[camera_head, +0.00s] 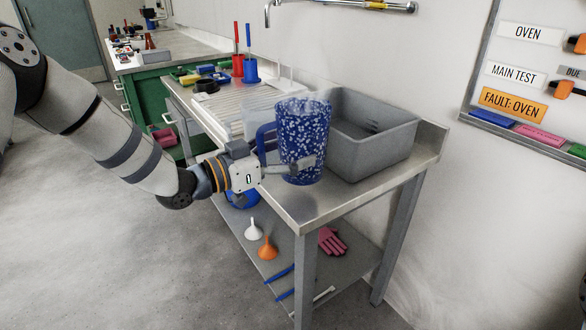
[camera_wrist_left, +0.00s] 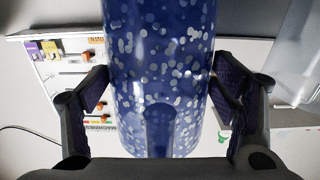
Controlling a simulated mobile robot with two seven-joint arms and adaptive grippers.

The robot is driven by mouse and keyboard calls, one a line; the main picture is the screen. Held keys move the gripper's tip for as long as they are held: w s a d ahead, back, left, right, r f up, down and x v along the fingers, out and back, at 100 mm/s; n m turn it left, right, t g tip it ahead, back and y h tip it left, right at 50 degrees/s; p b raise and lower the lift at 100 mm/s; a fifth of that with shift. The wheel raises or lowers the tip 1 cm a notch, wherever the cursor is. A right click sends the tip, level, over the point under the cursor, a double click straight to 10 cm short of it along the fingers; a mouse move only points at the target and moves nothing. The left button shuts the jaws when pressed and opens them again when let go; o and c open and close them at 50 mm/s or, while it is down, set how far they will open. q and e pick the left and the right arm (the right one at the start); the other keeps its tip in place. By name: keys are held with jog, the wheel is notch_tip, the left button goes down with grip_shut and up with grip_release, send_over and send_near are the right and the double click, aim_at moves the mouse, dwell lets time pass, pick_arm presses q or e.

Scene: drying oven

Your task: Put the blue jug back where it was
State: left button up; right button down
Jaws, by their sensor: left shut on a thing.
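The blue jug (camera_head: 303,135), dark blue with pale speckles, is upright at the front part of the steel bench (camera_head: 316,207). My left gripper (camera_head: 290,168) reaches it from the left and is shut on it, low on its body. In the left wrist view the jug (camera_wrist_left: 160,70) fills the middle, between the two dark finger pads of the gripper (camera_wrist_left: 160,100). I cannot tell whether the jug's base touches the bench. My right gripper is not in view.
A grey basin (camera_head: 372,135) stands right of the jug. A clear container (camera_head: 256,118) is close behind it on the left. Blue (camera_head: 251,70) and red (camera_head: 238,65) holders stand farther back. The lower shelf holds a white funnel (camera_head: 253,229), an orange funnel (camera_head: 267,247) and pink gloves (camera_head: 331,241).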

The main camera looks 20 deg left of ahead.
pick_arm(q)
jog(key=shift+w+a+f, duration=0.15)
jog(key=shift+w+f, duration=0.55)
jog(key=shift+w+a+f+b, duration=0.15)
jog(key=shift+f+b, duration=0.3)
jog(key=shift+f, duration=1.15)
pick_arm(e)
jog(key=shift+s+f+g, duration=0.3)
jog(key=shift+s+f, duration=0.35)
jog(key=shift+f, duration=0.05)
pick_arm(q)
jog(key=shift+f, duration=0.2)
jog(key=o, duration=1.9)
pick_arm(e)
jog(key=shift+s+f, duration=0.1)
pick_arm(q)
jog(key=shift+f, duration=0.1)
